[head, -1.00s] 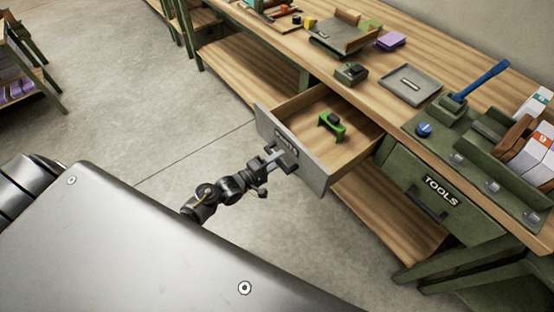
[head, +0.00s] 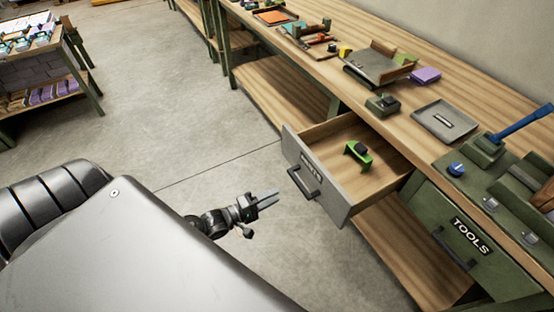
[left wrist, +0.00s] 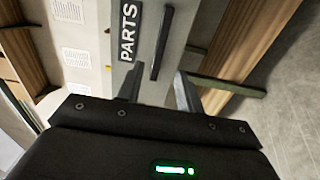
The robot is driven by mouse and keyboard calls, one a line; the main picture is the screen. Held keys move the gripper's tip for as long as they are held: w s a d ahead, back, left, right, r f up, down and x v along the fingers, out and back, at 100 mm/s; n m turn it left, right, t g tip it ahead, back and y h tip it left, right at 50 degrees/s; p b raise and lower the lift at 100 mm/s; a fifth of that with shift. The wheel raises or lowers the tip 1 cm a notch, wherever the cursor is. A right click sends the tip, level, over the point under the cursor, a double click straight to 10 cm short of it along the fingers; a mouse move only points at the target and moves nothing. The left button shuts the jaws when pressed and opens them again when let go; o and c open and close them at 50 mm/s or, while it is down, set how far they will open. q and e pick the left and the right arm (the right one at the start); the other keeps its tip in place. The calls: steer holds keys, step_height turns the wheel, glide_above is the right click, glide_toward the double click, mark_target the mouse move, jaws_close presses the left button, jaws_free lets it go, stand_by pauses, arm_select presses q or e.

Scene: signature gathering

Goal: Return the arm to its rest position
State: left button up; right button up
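My left gripper (head: 270,202) is off the front of the open PARTS drawer (head: 318,178), over the floor, with clear space between them. In the left wrist view its two fingers (left wrist: 158,90) are apart with nothing between them. The drawer's dark bar handle (head: 304,184) also shows beyond the fingers in the left wrist view (left wrist: 162,42). My right gripper is not in view.
The drawer juts out from the wooden workbench (head: 385,85). A closed TOOLS drawer (head: 470,240) is to its right. A stocked shelf (head: 45,65) stands at the far left. The concrete floor (head: 170,110) between is clear.

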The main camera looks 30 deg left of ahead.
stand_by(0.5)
arm_select(q)
steer(key=s+a+f+m+g+y, duration=0.25)
steer(key=s+f+m, duration=0.2)
steer(key=f, duration=0.65)
steer(key=s+a+f+m+g+y, duration=0.25)
steer(key=s+f+m+g, duration=0.2)
steer(key=f, duration=0.65)
steer(key=s+d+f+m+g+y, duration=0.1)
steer(key=s+d+f+m+g, duration=0.1)
steer(key=s+f, duration=0.3)
steer(key=s+d+f+m+g+y, duration=0.1)
steer(key=s+f, duration=0.5)
steer(key=s, duration=0.7)
steer(key=s+d+f+m+g, duration=0.3)
steer(key=s+f+g, duration=0.2)
steer(key=s, duration=0.3)
steer(key=shift+s+f+y, duration=0.2)
steer(key=shift+s+y, duration=0.2)
